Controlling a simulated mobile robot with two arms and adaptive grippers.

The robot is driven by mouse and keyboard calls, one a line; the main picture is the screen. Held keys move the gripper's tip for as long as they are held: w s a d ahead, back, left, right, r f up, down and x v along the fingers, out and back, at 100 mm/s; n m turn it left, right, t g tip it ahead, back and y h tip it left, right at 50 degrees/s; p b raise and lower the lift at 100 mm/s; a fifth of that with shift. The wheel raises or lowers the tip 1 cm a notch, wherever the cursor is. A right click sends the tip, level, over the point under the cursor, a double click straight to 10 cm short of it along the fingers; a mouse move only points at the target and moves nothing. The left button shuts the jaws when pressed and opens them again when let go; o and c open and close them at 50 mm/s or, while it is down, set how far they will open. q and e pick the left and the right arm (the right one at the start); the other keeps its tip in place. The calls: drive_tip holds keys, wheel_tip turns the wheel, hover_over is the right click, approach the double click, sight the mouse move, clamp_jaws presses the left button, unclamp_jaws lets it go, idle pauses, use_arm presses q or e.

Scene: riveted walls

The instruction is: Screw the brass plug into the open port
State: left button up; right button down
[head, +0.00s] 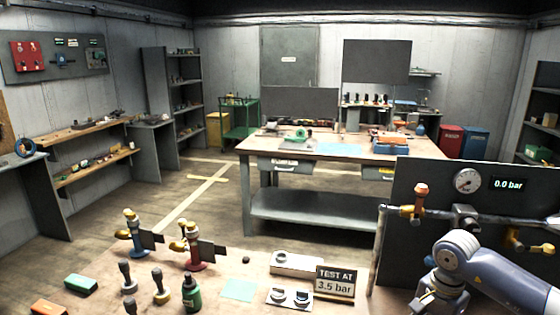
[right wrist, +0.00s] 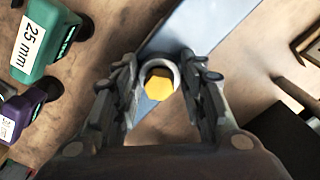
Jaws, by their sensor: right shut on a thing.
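My right gripper (head: 428,300) is low at the right in the head view, in front of the pipe rig. In the right wrist view its two fingers (right wrist: 160,84) are closed on a piece with a yellow, brass-coloured face (right wrist: 159,84) inside a grey ring. This looks like the brass plug; its thread is not visible. The pipe rig's grey panel (head: 410,180) carries a horizontal pipe (head: 500,219), an orange-topped brass fitting (head: 420,200) and a yellow fitting (head: 522,244). I cannot tell which opening is the open port. My left gripper is not in view.
A gauge (head: 467,181) and a "0.0 bar" display (head: 508,184) are on the panel. The near bench holds a "TEST AT 3.5 bar" sign (head: 335,282), a green bottle (head: 192,294) and several tools. The wrist view shows a green "25 mm" box (right wrist: 48,38) and a purple one (right wrist: 22,108).

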drive_tip(key=m, duration=0.9)
drive_tip(key=shift+f+m, duration=0.25)
drive_tip(key=shift+m, duration=0.05)
drive_tip(key=c, duration=1.1)
unclamp_jaws()
drive_tip(key=shift+s+d, duration=0.1)
drive_tip(key=shift+r, duration=0.1)
drive_tip(key=shift+o, duration=0.2)
drive_tip(key=shift+c, duration=0.6)
